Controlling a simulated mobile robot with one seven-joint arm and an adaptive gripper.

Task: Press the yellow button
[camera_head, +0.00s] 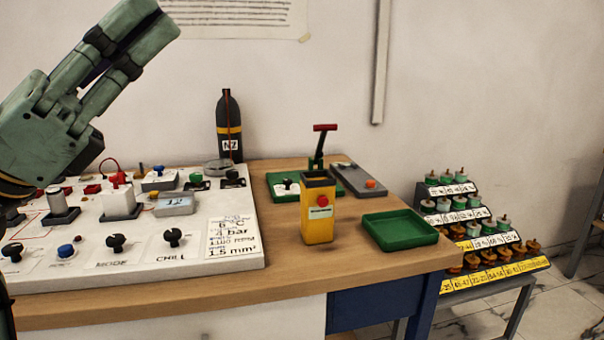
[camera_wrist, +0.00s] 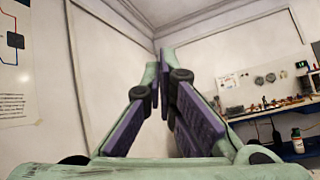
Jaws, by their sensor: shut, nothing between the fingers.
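No button that is clearly yellow shows in the head view. An orange round button (camera_head: 370,184) sits on a grey plate (camera_head: 347,176) at the back right of the bench. My gripper (camera_head: 146,22) is at the upper left, raised above the panel and pointing up and right, well apart from every button. In the wrist view its fingers (camera_wrist: 159,75) converge at the tips, shut and empty, facing the wall and a distant bench.
The white panel (camera_head: 190,253) carries black knobs, a blue button (camera_head: 66,250) and connectors. A yellow box (camera_head: 318,226) with a red button, a green tray (camera_head: 400,230) and a black bottle (camera_head: 229,128) stand on the bench. A stepped rack (camera_head: 480,225) is at right.

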